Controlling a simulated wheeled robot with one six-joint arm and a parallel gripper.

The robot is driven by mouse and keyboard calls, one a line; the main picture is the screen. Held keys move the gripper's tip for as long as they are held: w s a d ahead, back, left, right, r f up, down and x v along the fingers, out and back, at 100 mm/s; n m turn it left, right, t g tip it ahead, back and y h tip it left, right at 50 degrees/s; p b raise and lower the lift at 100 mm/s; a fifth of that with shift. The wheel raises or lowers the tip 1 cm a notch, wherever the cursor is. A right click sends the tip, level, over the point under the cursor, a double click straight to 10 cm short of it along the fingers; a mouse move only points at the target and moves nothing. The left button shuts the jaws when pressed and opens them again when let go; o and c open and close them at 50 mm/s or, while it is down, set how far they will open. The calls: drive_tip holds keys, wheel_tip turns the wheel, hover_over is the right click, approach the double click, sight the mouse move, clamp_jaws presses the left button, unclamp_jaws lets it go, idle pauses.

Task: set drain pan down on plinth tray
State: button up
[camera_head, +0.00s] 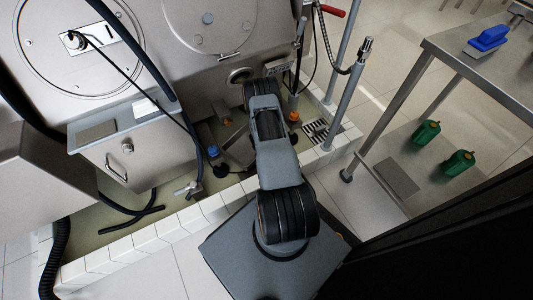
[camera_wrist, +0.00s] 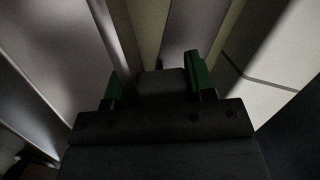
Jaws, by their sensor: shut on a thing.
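My gripper (camera_wrist: 157,78) shows in the dark wrist view with a green-edged finger on each side. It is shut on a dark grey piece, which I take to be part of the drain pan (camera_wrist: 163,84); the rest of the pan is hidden. In the head view my arm reaches over the plinth and covers most of the gripper and pan. The plinth tray (camera_head: 113,220) is the olive-green floor inside a white tiled curb, below the steel machine. I cannot tell whether the pan touches the tray.
Hoses and a valve (camera_head: 188,189) lie on the tray at the left. Upright pipes (camera_head: 347,95) stand to the right. A steel shelf cart (camera_head: 400,110) holds green containers (camera_head: 459,163).

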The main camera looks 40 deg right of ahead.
drive_tip(key=shift+f, duration=0.65)
drive_tip(key=shift+f+b, duration=0.6)
drive_tip(key=shift+b, duration=0.25)
drive_tip(key=o, duration=1.5)
drive_tip(key=shift+c, duration=0.2)
drive_tip(key=shift+r, duration=0.1)
drive_tip(key=p+v, duration=0.5)
drive_tip(key=v, duration=0.8)
drive_tip(key=shift+r, duration=0.35)
